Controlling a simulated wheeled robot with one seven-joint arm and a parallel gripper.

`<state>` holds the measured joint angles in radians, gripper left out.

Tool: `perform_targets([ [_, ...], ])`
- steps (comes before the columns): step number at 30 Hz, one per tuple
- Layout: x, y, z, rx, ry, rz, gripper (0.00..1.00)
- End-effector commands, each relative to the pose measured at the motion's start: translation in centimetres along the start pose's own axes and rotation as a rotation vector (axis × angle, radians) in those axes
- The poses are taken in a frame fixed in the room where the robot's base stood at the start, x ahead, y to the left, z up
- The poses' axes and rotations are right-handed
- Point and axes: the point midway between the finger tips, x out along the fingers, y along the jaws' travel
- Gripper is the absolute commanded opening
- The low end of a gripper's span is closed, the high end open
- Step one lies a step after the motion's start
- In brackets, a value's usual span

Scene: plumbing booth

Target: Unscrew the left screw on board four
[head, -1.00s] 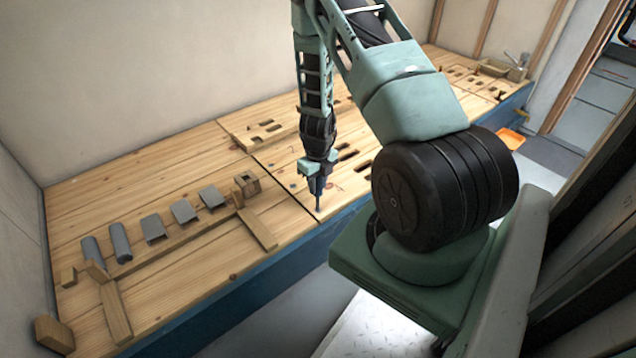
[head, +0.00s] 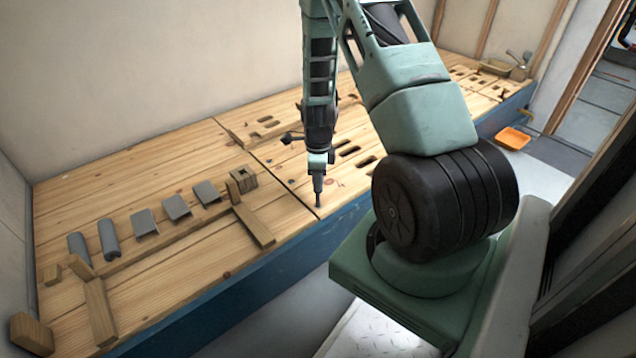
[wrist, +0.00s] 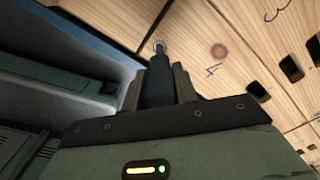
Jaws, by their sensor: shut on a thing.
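My gripper (head: 317,160) points down over the front edge of the bench in the head view. It is shut on a dark screwdriver-like tool (wrist: 157,88), which shows between the two fingers in the wrist view; its shaft (head: 317,195) points down at the boards in the head view. The tool's tip is at a small round metal screw (wrist: 160,46) close to the board's edge. Whether tip and screw touch, I cannot tell. Board four (wrist: 195,55) is light wood with a handwritten 4 beside a knot. The screw is hidden in the head view.
Dark slots (head: 348,150) run along the boards to the right. Grey pieces (head: 175,207) and wooden bars (head: 253,226) lie on the left part of the bench. An orange tray (head: 514,138) lies on the floor at the right.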

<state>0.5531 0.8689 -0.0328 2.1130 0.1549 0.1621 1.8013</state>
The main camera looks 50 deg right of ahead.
Motion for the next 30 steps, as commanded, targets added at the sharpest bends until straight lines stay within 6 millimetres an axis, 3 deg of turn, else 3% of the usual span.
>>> perform_targets([
  [25, -0.33, 0.06, 0.09, -0.927, -0.002, 0.000, 0.04],
  [30, -0.14, 0.06, 0.09, -0.895, -0.001, 0.000, 0.04],
])
